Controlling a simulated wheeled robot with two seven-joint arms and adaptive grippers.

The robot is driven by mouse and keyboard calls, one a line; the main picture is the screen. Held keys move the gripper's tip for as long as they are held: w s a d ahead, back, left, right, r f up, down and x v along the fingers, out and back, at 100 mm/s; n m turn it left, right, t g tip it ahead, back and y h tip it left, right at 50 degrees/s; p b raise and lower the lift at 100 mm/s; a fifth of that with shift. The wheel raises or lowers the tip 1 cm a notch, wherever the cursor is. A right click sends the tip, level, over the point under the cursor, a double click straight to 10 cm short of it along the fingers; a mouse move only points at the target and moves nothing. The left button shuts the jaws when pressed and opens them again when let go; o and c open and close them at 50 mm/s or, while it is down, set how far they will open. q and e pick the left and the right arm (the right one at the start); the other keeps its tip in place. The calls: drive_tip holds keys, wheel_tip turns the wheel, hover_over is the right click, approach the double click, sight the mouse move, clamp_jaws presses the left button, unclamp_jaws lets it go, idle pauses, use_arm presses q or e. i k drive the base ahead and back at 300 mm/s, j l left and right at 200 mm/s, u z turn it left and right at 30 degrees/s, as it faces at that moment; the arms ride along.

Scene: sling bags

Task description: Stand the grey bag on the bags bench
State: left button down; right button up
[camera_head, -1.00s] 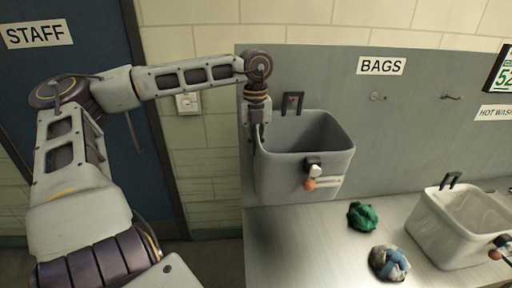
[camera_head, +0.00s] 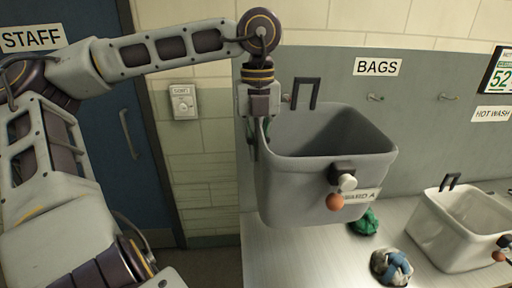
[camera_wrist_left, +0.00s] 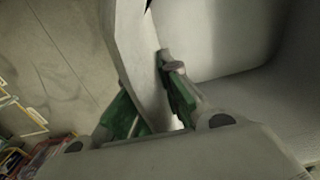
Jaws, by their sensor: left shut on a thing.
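The grey bag (camera_head: 300,190) is a stiff, open-topped container with a black handle, a label reading WARD A and a white and an orange knob on its front. It hangs roughly upright, apparently above the left part of the bags bench (camera_head: 290,265), below the BAGS sign (camera_head: 378,67). My left gripper (camera_head: 258,135) is shut on the bag's left rim. In the left wrist view the green-padded fingers (camera_wrist_left: 152,100) lie on both sides of the bag's pale wall (camera_wrist_left: 135,45). The bag's underside is hidden. My right gripper is not in view.
A green bundle (camera_head: 368,222) and a blue, white and grey bundle (camera_head: 391,267) lie on the bench right of the bag. A white container (camera_head: 455,235) stands further right. Two hooks (camera_head: 376,97) are on the grey back panel. A blue door (camera_head: 95,150) is at left.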

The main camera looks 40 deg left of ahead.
sight(302, 270)
drive_tip(key=k, duration=1.5)
